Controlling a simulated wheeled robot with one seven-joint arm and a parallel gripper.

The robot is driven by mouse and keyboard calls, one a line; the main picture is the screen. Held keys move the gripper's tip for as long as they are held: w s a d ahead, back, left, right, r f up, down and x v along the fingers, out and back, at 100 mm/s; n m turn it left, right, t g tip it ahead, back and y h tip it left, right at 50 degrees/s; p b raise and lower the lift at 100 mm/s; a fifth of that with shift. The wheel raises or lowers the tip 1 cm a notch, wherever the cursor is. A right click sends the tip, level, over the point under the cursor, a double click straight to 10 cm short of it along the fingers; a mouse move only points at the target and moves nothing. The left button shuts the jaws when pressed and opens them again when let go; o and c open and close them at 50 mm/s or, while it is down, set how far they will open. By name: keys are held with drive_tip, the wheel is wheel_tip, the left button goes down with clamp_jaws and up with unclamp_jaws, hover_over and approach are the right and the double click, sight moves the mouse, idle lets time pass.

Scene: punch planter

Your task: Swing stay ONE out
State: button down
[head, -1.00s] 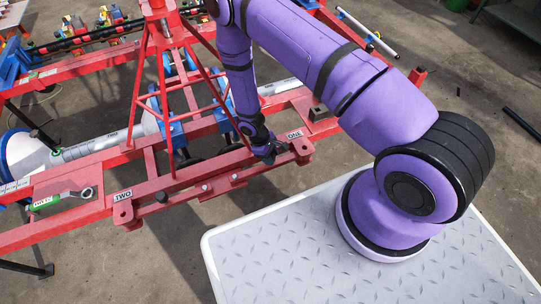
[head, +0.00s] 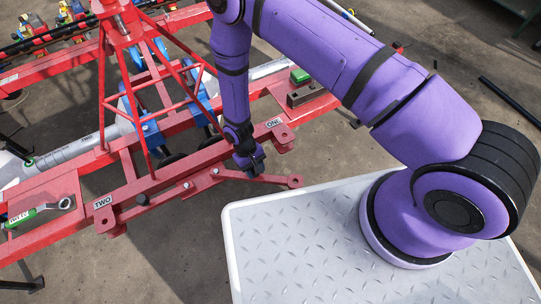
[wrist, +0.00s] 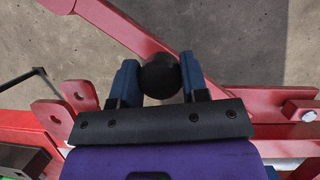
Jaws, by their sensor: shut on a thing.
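Stay ONE (head: 275,180) is a red bar that angles out from the red beam. Its free, eyed end (head: 295,181) stands apart from the bracket by the ONE label (head: 274,123). Its inner end is by a bolt (head: 215,171) on the beam. My gripper (head: 252,168) is shut on the stay's black knob, which shows between the two blue fingers in the wrist view (wrist: 158,77). There the red bar runs diagonally behind the knob, and the two-eared bracket (wrist: 66,112) is empty at the left.
Another red bar with a black knob (head: 142,199) lies along the beam near the TWO label (head: 103,203). A green-handled wrench (head: 42,213) lies on the left plate. A tread-plate platform (head: 300,240) lies close below the stay's free end. Bare floor shows around them.

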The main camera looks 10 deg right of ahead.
drive_tip(key=s+a+m+y, duration=0.2)
drive_tip(key=s+a+m, duration=0.2)
drive_tip(key=s+m, duration=0.1)
drive_tip(key=shift+s+m, duration=0.3)
drive_tip(key=shift+s, duration=0.2)
drive_tip(key=c, duration=0.6)
unclamp_jaws()
drive_tip(key=v, duration=1)
drive_tip(key=shift+w+r, duration=0.25)
drive_tip(key=shift+r, duration=0.1)
